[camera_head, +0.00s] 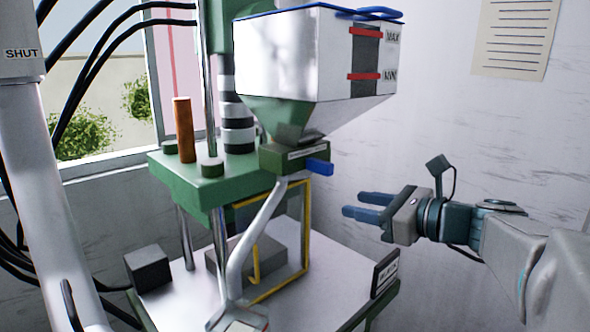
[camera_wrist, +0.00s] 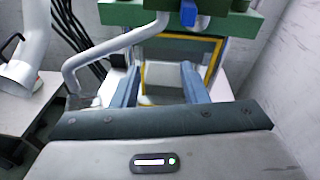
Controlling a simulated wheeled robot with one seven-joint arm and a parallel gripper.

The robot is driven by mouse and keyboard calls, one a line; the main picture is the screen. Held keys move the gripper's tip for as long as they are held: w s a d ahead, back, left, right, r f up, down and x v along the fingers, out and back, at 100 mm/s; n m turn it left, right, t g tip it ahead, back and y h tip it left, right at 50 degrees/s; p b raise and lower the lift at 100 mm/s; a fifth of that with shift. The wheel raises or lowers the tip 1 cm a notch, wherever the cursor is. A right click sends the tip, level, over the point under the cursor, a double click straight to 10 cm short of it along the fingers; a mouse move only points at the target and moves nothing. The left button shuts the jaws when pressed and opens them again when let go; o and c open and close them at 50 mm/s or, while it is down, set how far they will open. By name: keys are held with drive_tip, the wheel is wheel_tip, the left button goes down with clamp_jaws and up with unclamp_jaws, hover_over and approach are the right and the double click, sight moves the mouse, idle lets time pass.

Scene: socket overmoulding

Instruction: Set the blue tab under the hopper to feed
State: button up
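The blue tab (camera_head: 319,167) sticks out to the right from the green block (camera_head: 291,157) under the hopper (camera_head: 315,55). The label on the green block is too small to read.
A yellow-framed guard (camera_head: 307,235) stands below the hopper, on the machine table (camera_head: 200,295). A bent grey tube (camera_head: 258,235) runs down from the block. A labelled plate (camera_head: 385,273) stands at the table's right edge. Free room lies between my gripper and the hopper.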

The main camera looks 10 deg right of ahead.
sight(332, 169)
wheel_tip(332, 169, up, 3)
drive_tip(key=w+d+m+t, duration=0.1)
drive_tip(key=d+m+t, duration=0.1)
drive_tip(key=d, duration=0.1)
drive_tip(key=p+x, duration=0.1)
drive_tip(key=x, duration=1.2)
drive_tip(key=shift+w+a+r+p, duration=0.15)
drive_tip(key=shift+w+a+p, duration=0.15)
drive_tip(key=shift+p, duration=0.05)
clamp_jaws()
